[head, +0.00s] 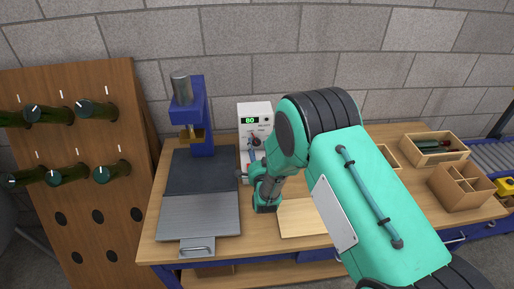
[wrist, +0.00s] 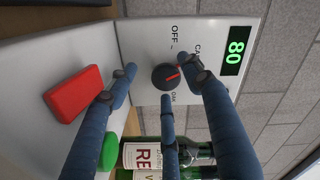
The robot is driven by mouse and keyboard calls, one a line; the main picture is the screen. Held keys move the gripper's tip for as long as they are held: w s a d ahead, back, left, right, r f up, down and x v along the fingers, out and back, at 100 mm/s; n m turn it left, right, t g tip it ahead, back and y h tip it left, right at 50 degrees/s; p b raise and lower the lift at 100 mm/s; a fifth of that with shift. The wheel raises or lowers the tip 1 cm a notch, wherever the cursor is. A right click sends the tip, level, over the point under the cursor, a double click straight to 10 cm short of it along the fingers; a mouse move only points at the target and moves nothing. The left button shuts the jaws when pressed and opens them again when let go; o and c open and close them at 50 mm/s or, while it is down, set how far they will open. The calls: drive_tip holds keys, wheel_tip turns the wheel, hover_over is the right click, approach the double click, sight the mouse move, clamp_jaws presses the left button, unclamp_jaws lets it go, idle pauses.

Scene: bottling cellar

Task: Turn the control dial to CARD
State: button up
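The control dial (wrist: 166,77) is a round black knob with a red pointer mark on a white panel in the wrist view. The mark points right and slightly up. The label OFF (wrist: 175,35) is above it; a label starting "CA" (wrist: 197,51) is upper right, partly hidden by a finger. Another small label below is partly covered. My gripper (wrist: 163,80) is open, its three blue fingers spread around the dial; I cannot tell whether any touches it. In the head view, my gripper (head: 256,172) is before the white control box (head: 254,109), hiding much of its front.
A green display reading 80 (wrist: 236,52) sits beside the dial. A red block-shaped button (wrist: 73,94) and a green one (wrist: 109,151) are nearby. Bottles (wrist: 176,153) stand close below the fingers. A blue press (head: 190,118) stands left of the box on the bench.

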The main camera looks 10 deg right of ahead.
drive_tip(key=shift+r, duration=0.2)
drive_tip(key=shift+s, duration=0.2)
drive_tip(key=s, duration=1.1)
drive_tip(key=shift+s, duration=0.3)
drive_tip(key=shift+w, duration=0.1)
